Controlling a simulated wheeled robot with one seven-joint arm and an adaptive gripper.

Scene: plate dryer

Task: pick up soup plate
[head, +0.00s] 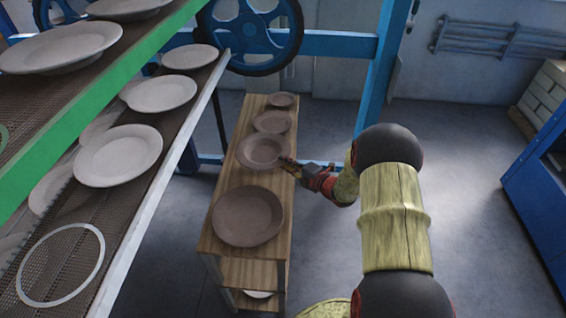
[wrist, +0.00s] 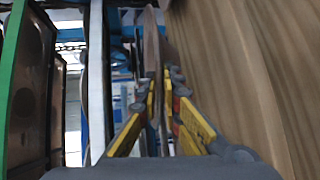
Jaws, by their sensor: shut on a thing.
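The soup plate (head: 262,151) is brown and round with a wide rim and a sunken middle. It is over the top of the wooden shelf stand in the head view. My gripper (head: 289,164) reaches in from the right and is shut on its right rim. In the wrist view the soup plate (wrist: 151,42) shows edge-on as a thin strip between the yellow fingers of my gripper (wrist: 161,88). I cannot tell whether the plate touches the wood or is slightly above it.
A larger brown plate (head: 248,216) lies nearer on the wooden stand (head: 223,248). Two smaller plates, a middle one (head: 272,122) and a far one (head: 281,100), lie behind. A rack (head: 150,212) with several pale plates stands left.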

